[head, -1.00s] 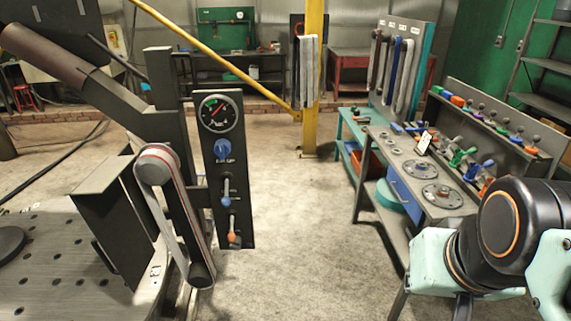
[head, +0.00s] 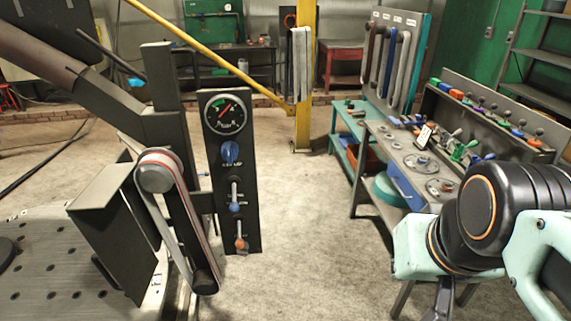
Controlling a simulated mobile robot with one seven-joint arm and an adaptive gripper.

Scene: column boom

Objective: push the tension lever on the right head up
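A belt head (head: 158,175) with a looped belt stands left of centre. Beside it is a dark upright panel (head: 213,140) with a round gauge (head: 225,115) and a blue knob (head: 230,152). Below these are a lever with a blue handle (head: 235,206) and one with an orange handle (head: 241,244). Both handles sit low on their slots. The labels are too small to read, so I cannot tell which is the tension lever. My arm is at the lower right, well away from the panel. Only a dark part of my gripper (head: 440,302) shows at the bottom edge; its fingers cannot be made out.
A perforated metal table (head: 75,255) is at the lower left. A workbench (head: 372,198) with parts and coloured-handled tools stands right, close behind my arm. A yellow post (head: 303,75) and slanted yellow bar (head: 205,52) are behind the panel. The floor between panel and bench is clear.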

